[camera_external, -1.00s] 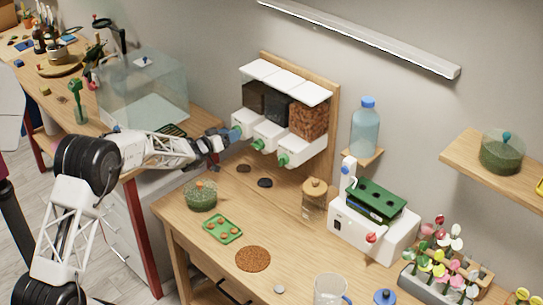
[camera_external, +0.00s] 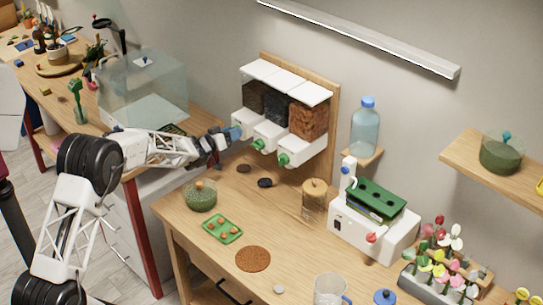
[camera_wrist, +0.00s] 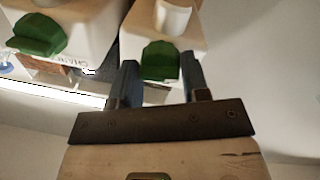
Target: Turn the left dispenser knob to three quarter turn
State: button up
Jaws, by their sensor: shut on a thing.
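A wall dispenser (camera_external: 285,105) with three bins stands at the back of the table. Green knobs show on its middle (camera_external: 259,144) and right (camera_external: 283,160) spouts in the external view. My gripper (camera_external: 236,132) is at the left spout and hides the left knob there. In the wrist view my gripper (camera_wrist: 160,78) has one finger on each side of the green left knob (camera_wrist: 160,62) and is shut on it. A white spout part (camera_wrist: 172,17) sits beyond this knob. A neighbouring green knob (camera_wrist: 38,35) shows at the upper left, apart from the fingers.
Below the dispenser, the table (camera_external: 180,230) holds a green-filled bowl (camera_external: 200,197), a green tray (camera_external: 222,229) and a lidded jar (camera_external: 314,197). A glass tank (camera_external: 145,85) stands left, behind my arm. A white machine (camera_external: 375,225) stands to the right.

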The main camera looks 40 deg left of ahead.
jog(key=shift+m, duration=0.7)
jog(key=o, duration=0.9)
jog(key=shift+s, duration=0.1)
jog(key=shift+s+a, duration=0.2)
jog(key=shift+s, duration=1.7)
jog(key=shift+s+a, duration=0.15)
jog(key=shift+s, duration=1.75)
jog(key=shift+r, duration=0.1)
